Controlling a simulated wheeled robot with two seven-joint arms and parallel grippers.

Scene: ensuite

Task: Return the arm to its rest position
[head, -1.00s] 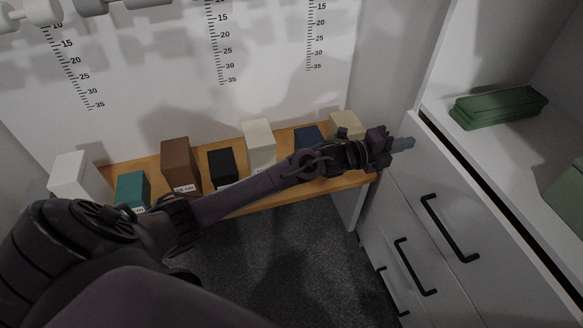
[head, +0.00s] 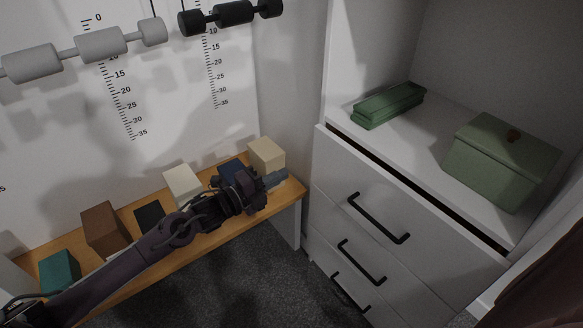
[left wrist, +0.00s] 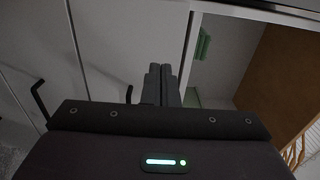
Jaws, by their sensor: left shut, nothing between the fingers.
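My left arm reaches in from the lower left of the head view, over the wooden shelf. My left gripper (head: 274,180) is at its end, near the shelf's right end and left of the white drawer unit. The fingers are shut and hold nothing. In the left wrist view the shut fingers (left wrist: 161,84) point upward in the picture, with white panels and a drawer handle behind. My right gripper is not in view.
A wooden shelf (head: 292,188) holds several boxes, among them a cream box (head: 266,154) and a teal box (head: 60,271). The white drawer unit (head: 335,165) stands right, with a long green box (head: 388,104) and a lidded green box (head: 500,165) on top. Carpeted floor lies below.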

